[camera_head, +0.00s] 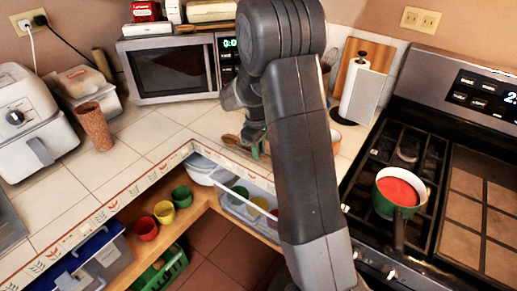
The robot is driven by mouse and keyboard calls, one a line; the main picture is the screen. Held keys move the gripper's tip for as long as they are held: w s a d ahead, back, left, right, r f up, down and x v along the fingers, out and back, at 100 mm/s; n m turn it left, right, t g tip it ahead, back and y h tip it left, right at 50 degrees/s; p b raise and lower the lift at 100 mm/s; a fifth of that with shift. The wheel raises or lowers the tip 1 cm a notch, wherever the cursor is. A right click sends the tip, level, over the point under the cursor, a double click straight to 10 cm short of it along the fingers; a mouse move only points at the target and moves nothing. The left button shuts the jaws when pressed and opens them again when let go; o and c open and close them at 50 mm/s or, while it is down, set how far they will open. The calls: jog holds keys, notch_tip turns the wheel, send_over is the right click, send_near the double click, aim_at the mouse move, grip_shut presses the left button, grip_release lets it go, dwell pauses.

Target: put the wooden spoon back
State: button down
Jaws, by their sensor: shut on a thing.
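My gripper (254,137) is low over the tiled corner counter, in front of the microwave, and partly hidden by my own arm. It is shut on a thin brown thing that looks like the wooden spoon (233,141), which sticks out to the left of the fingers close to the counter top. The rest of the spoon is hidden, and I cannot tell whether it touches the tiles. A small green thing shows just below the fingers, too small to make out.
A microwave (172,72) stands behind, with a brown cup (95,127) and a white appliance (32,120) to the left. A paper towel holder (364,92) and a stove with a green pot (399,191) are to the right. Open shelves with colored cups (164,212) lie below the counter edge.

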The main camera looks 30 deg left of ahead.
jog(key=shift+f, duration=0.2)
jog(key=c, duration=1.3)
grip_release()
jog(key=shift+o, duration=0.2)
jog(key=shift+r, duration=0.1)
